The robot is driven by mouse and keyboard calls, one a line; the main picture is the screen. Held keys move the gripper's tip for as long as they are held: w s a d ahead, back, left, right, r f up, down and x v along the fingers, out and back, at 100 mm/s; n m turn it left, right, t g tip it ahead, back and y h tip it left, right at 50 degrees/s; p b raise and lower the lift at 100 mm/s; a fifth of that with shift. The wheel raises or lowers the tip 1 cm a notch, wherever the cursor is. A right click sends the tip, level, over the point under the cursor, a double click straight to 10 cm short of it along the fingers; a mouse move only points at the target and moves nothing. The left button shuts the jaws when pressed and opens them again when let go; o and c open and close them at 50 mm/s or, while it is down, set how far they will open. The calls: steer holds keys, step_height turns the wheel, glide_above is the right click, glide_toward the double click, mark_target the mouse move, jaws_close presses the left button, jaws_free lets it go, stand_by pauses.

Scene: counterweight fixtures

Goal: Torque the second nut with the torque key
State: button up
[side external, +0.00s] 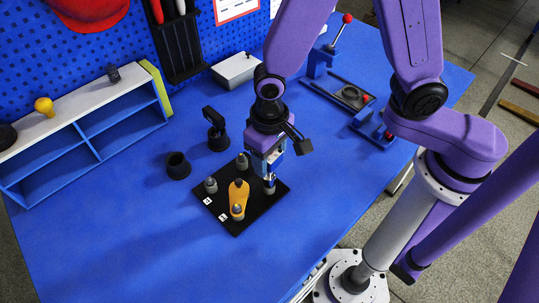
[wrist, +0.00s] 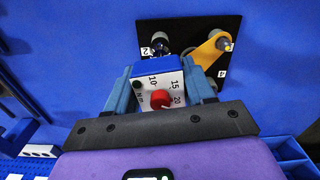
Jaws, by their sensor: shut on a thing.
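The torque key (wrist: 160,90) has a blue body and a white dial marked 10, 15 and 20, with a red knob. My gripper (wrist: 163,92) is shut on it, one blue finger on each side. In the side view my gripper (side external: 268,158) holds the key upright, low over the right part of the black plate (side external: 236,226). A silver post (side external: 269,184) shows just below it; I cannot tell whether the key touches it. In the wrist view a nut (wrist: 160,44) sits by the label 2 (wrist: 146,51). The orange lever (wrist: 211,46) lies across the plate.
Another grey nut (side external: 210,185) stands at the plate's left. A black cup (side external: 178,165) and a black stand (side external: 217,130) are behind it. A blue-and-white shelf (side external: 85,130) is at left, clamp fixtures (side external: 350,95) at back right. The front left of the table is clear.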

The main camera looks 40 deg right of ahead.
steer(key=shift+m, duration=0.7)
steer(key=shift+r, duration=0.1)
steer(key=shift+r, duration=2)
steer(key=shift+r, duration=1.5)
